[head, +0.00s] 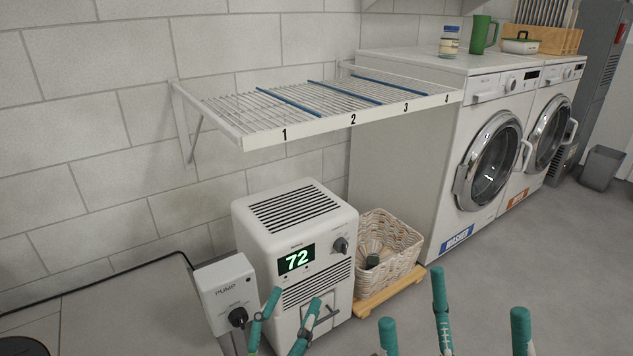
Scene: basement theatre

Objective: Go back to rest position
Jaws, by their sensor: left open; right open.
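My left gripper (290,312) shows at the bottom centre as teal fingers, open and empty. Its fingers appear in front of the lower part of the white dehumidifier-like unit; I cannot tell whether they touch it. My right gripper (453,318) shows to the right as spread teal fingers, open and empty, over the grey floor. The palms of both grippers are cut off by the bottom edge of the view.
The white unit (262,235) displays 72; a pump box (228,285) stands left of it. A wicker basket (395,240) sits on a wooden base (375,298). A wall rack (350,128) hangs above. A washer (450,215) stands right. Floor (560,260) at right is clear.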

